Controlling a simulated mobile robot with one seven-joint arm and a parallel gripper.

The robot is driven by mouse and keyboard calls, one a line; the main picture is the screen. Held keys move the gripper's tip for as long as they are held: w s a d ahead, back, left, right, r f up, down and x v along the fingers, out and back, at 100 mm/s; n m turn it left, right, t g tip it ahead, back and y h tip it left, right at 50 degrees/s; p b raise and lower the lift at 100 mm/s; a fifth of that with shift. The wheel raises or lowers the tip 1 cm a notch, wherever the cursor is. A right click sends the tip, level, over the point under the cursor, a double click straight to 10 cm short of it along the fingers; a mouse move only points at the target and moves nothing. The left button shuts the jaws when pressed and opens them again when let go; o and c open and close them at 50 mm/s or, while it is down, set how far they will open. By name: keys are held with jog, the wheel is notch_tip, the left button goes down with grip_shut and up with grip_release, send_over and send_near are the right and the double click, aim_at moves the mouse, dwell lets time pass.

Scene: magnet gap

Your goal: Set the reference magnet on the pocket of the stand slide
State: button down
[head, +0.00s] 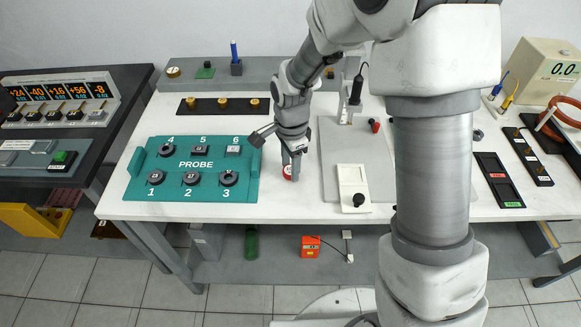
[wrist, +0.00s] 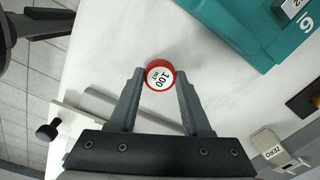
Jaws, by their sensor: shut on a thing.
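The reference magnet is a red disc with a white top marked 100 mT (wrist: 160,77). In the head view its red side (head: 288,172) shows low between my fingers, just right of the teal tray. My gripper (wrist: 159,80) is shut on it, with one finger on each side. Whether the magnet touches the table or hangs just above it, I cannot tell. The white stand slide (head: 352,180) with its black knob lies to the right of my gripper (head: 290,172), on the grey stand plate (head: 331,150). I cannot make out its pocket clearly.
The teal PROBE tray (head: 195,181) with several numbered magnets stands close on the left. The stand's upright (head: 350,103) rises behind the slide. A black strip with brass knobs (head: 223,114) lies at the back. My arm hides part of the table's right side.

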jog(key=r, duration=0.2)
jog(key=d+r+p, duration=0.1)
jog(key=r, duration=0.1)
jog(key=shift+w+d+r, duration=0.15)
jog(key=d+r+p, duration=0.1)
jog(key=d+r, duration=0.4)
jog(key=d, duration=0.4)
jog(key=p, duration=0.8)
send_over(352, 175)
jog(key=shift+f, duration=0.85)
jog(key=shift+b, duration=0.3)
jog(key=shift+f+b, duration=2.15)
jog(key=shift+f, duration=0.65)
jog(key=shift+f, duration=0.1)
jog(key=shift+c, duration=1.4)
grip_release()
